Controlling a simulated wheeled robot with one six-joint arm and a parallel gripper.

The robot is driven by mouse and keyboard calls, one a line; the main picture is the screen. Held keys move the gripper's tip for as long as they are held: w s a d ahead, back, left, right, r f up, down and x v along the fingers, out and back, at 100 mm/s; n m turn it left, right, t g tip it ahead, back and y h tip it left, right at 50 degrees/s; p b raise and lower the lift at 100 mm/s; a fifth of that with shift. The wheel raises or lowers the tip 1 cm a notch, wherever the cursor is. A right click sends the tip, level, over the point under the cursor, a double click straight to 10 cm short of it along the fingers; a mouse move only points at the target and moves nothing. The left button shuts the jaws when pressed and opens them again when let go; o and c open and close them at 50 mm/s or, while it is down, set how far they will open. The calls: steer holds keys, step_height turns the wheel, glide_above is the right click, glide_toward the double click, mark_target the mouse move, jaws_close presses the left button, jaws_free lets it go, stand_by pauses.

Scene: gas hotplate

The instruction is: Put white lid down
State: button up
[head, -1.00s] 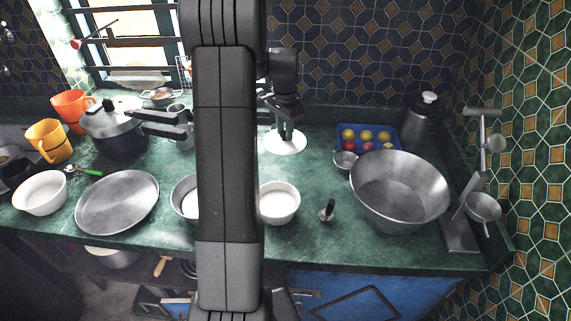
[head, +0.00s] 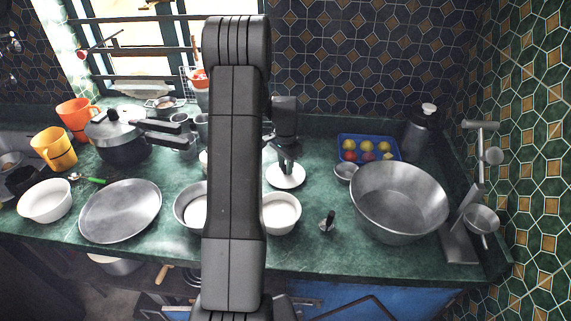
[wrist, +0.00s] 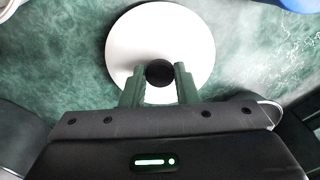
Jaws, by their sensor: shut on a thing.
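The white lid (head: 284,180) is a round disc with a black knob. In the head view it is over the green counter, behind the white bowl (head: 281,214). The lid (wrist: 160,30) also shows large and flat in the wrist view, with green counter around it. My gripper (head: 285,163) points down at the lid from above. In the wrist view my gripper (wrist: 160,76) has its two fingers shut on either side of the black knob. Whether the lid's underside touches the counter cannot be told.
A large metal basin (head: 400,205) stands at the right, with a small metal bowl (head: 346,172) and a blue tray (head: 386,157) of fruit behind it. A small black-handled tool (head: 327,222) stands right of the white bowl.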

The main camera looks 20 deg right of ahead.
mark_target(285, 167)
steer(key=shift+f, duration=0.15)
steer(key=o, duration=1)
steer(key=shift+c, duration=0.2)
step_height(285, 167, up, 12)
steer(key=b, duration=0.1)
steer(key=shift+r, duration=0.2)
